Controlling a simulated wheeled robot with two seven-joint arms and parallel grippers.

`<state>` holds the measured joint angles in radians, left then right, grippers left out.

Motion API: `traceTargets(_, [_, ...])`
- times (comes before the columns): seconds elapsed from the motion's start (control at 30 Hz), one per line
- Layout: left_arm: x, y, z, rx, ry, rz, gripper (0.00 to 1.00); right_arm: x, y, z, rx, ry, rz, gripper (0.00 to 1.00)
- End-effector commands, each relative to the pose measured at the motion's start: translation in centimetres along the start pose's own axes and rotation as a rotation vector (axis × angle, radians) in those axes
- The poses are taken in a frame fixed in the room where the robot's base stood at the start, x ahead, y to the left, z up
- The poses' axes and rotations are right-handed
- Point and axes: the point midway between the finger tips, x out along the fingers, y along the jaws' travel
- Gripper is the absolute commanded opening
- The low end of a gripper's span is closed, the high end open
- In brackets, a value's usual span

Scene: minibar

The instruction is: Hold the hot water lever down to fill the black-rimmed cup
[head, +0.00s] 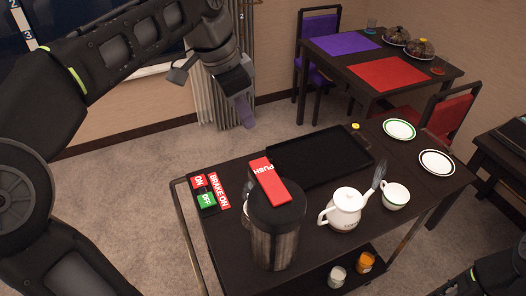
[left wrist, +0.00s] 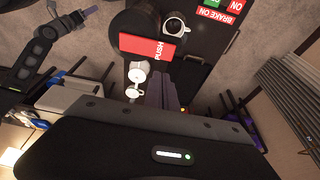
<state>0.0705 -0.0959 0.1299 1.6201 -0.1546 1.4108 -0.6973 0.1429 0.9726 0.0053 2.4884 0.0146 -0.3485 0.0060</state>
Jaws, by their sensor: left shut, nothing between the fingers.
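The hot water dispenser (head: 275,235) is a steel and black flask on the cart, with a red PUSH lever (head: 270,181) on top. The lever also shows in the left wrist view (left wrist: 146,47). A white cup with a dark rim (left wrist: 175,24) stands beside the dispenser in the left wrist view; in the head view (head: 246,190) it is mostly hidden behind the flask. My left gripper (head: 245,112) is shut and empty, in the air above and beyond the lever, apart from it. My right gripper (left wrist: 88,12) shows small at the left wrist view's upper left; its fingers are unclear.
The dark cart (head: 310,205) also carries a black tray (head: 320,158), a white teapot (head: 345,208), a green-rimmed cup (head: 395,195), a green-rimmed plate (head: 398,129) and a black-rimmed plate (head: 436,162). Brake signs (head: 217,190) lie at its left. Jars stand on the lower shelf.

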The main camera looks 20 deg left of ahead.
Motion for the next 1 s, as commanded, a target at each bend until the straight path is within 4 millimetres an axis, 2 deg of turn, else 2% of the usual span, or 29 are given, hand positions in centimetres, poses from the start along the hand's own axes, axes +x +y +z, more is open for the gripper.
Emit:
traceTargets(0.17, [0.3, 0.0, 0.0, 0.0, -0.001, 0.001, 0.0, 0.2, 0.1, -0.1, 0.0, 0.001, 0.0, 0.36])
traceTargets(0.33, [1.5, 0.0, 0.1, 0.0, 0.0, 0.001, 0.0, 1.4, 0.4, -0.2, -0.002, 0.005, -0.003, 0.36])
traceTargets(0.63, [6.4, 0.0, 0.2, 0.001, -0.001, 0.002, 0.0, 5.4, 1.4, -0.8, -0.011, 0.018, -0.017, 0.36])
traceTargets(0.67, [6.3, 0.1, 0.1, 0.001, -0.004, 0.004, 0.0, 4.5, 1.1, -0.7, -0.011, 0.017, -0.017, 0.36])
traceTargets(0.7, [7.0, 0.1, 0.1, 0.0, -0.005, 0.004, 0.0, 4.3, 1.1, -0.7, -0.011, 0.016, -0.017, 0.36])
traceTargets(1.0, [12.2, 0.1, 0.7, -0.002, -0.003, 0.003, 0.0, 3.7, 0.9, -0.6, -0.01, 0.015, -0.014, 0.36])
